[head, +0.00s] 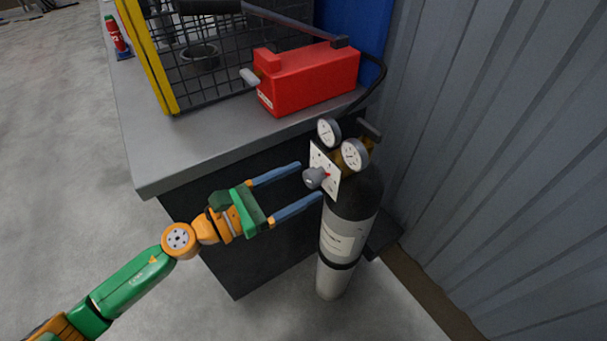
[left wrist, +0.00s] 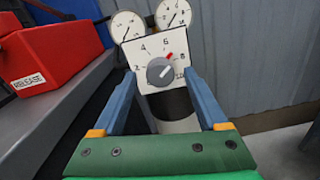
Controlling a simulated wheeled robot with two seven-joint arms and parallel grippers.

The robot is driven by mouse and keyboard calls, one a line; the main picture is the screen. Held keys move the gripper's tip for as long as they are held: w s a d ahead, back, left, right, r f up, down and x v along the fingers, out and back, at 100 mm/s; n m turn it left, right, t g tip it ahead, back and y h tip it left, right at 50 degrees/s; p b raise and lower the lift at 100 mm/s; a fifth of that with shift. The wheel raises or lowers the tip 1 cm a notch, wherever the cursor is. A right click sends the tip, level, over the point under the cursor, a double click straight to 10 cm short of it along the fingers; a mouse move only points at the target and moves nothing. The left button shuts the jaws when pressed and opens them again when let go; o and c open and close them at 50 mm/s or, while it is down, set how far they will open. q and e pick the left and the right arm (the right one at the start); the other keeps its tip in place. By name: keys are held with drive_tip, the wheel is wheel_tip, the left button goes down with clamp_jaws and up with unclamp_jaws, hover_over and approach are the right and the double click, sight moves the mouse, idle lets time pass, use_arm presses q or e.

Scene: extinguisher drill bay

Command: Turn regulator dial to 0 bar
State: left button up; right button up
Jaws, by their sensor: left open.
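The regulator dial is a round grey knob (head: 313,178) on a white square scale plate (head: 323,160), mounted at the top of a grey gas cylinder (head: 343,240). In the left wrist view the knob (left wrist: 160,72) sits at the plate's centre, with numbers around it and a red mark between 6 and 8. The knob carries a pale line; its exact reading is hard to tell. My left gripper (head: 311,180) is open, its blue fingers reaching to either side of the knob. In the left wrist view gaps show between knob and fingers. My right gripper is not in view.
Two round gauges (head: 354,154) sit just above the plate. A grey bench (head: 165,160) stands to the left, bearing a red box (head: 308,78) and a black mesh rack with a yellow edge (head: 148,55). A corrugated wall (head: 500,150) closes the right side.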

use_arm(q)
drive_tip(key=shift+x, duration=0.95)
clamp_jaws()
drive_tip(key=shift+n, duration=0.4)
